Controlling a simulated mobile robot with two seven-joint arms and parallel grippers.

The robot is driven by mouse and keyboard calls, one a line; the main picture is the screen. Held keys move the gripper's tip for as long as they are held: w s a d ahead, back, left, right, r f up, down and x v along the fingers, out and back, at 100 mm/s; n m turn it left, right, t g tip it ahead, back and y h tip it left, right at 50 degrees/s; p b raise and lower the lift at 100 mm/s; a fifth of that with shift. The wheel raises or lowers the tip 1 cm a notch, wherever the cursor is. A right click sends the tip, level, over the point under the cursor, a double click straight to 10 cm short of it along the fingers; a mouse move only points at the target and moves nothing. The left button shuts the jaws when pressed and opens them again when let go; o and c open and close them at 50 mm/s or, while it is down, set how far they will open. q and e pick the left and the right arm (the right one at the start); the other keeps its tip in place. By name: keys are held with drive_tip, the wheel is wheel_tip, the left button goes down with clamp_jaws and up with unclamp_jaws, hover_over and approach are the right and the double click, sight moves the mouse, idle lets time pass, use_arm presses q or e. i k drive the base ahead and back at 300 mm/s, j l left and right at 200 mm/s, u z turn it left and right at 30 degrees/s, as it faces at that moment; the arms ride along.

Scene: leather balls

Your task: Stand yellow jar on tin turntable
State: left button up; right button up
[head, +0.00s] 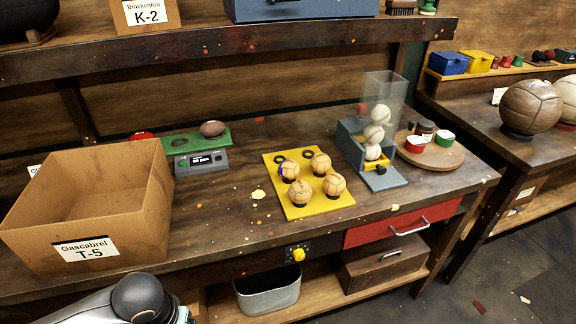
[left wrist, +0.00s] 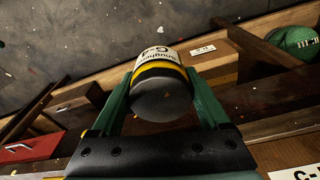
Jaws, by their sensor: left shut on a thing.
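The yellow jar (left wrist: 160,71) shows in the left wrist view. It has a dark rounded end toward the camera, a yellow band and a white label with black print. My left gripper (left wrist: 161,82) is shut on it, one green finger on each side. The head view shows neither the jar nor this gripper. The tin turntable (head: 446,158) is a round wooden disc at the right end of the workbench. A red tin (head: 415,146), a green tin (head: 444,138) and dark-lidded jars (head: 425,127) stand on it. My right gripper is in neither view.
Left of the turntable stands a grey-blue dispenser (head: 352,142) with a clear tube of balls. A yellow board (head: 309,208) holds several leather balls. A cardboard box (head: 40,222) and a scale (head: 201,162) are farther left. The turntable's front part is bare.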

sight(437, 152)
drive_tip(key=i+l, duration=0.1)
drive_tip(key=l, duration=0.45)
drive_tip(key=i+l, duration=0.1)
drive_tip(key=l, duration=0.5)
drive_tip(key=i+l, duration=0.15)
drive_tip(key=l, duration=0.4)
drive_tip(key=i+l, duration=0.1)
drive_tip(key=l, duration=0.5)
drive_tip(key=i+l, duration=0.1)
drive_tip(key=l, duration=0.45)
drive_tip(key=i+l, duration=0.1)
drive_tip(key=l, duration=0.45)
drive_tip(key=i+l, duration=0.1)
drive_tip(key=l, duration=0.5)
